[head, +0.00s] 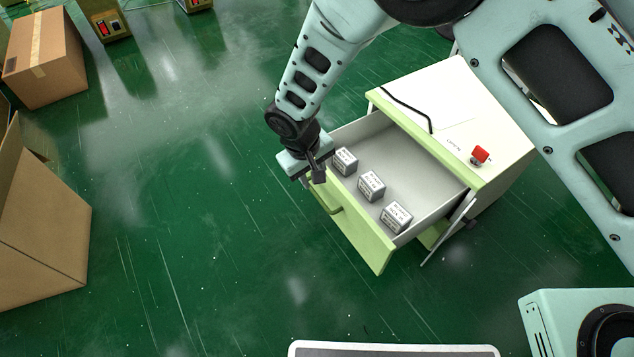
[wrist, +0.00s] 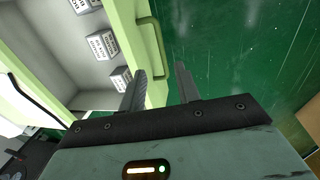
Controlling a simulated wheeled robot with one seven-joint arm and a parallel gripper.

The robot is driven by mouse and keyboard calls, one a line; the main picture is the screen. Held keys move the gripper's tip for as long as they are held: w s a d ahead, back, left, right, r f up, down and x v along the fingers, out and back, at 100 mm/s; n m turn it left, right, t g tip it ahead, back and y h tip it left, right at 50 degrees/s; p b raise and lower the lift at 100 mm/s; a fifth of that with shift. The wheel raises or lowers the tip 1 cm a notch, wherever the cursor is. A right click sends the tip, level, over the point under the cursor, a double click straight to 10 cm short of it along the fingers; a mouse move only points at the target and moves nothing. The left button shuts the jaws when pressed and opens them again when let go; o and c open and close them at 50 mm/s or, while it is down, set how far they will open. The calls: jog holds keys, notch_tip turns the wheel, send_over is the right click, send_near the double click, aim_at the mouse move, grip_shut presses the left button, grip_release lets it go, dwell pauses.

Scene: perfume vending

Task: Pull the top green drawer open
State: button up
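The top green drawer (head: 362,232) stands pulled out of the white-and-green cabinet (head: 455,100), with its grey inside showing. Its green front also shows in the wrist view (wrist: 128,40). The curved green handle (head: 326,204) is on the outside of the front; in the wrist view the handle (wrist: 157,60) appears between the fingertips. My gripper (head: 318,176) is at the front's upper left part, close to the handle. In the wrist view its two fingers (wrist: 162,70) are apart. I cannot tell whether either finger touches the handle.
Three small white-grey boxes (head: 371,186) lie in a row in the drawer. A red button (head: 480,154) and a black cable (head: 408,105) are on the cabinet top. Cardboard boxes (head: 45,58) stand at the left. The green floor in front of the drawer is clear.

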notch_tip(320, 180, up, 6)
jog(key=p, duration=0.1)
jog(key=shift+s+a, duration=0.35)
jog(key=shift+a, duration=0.1)
jog(key=s+d+r+g+y, duration=0.1)
jog(key=s+d+r, duration=0.3)
jog(key=r, duration=0.5)
jog(key=s+d+r+y, duration=0.1)
jog(key=s+d+r, duration=0.55)
jog(key=s, duration=0.25)
jog(key=s+d+r, duration=0.5)
jog(key=s+d, duration=0.3)
jog(key=s, duration=0.1)
notch_tip(320, 180, up, 25)
jog(key=p, duration=2.5)
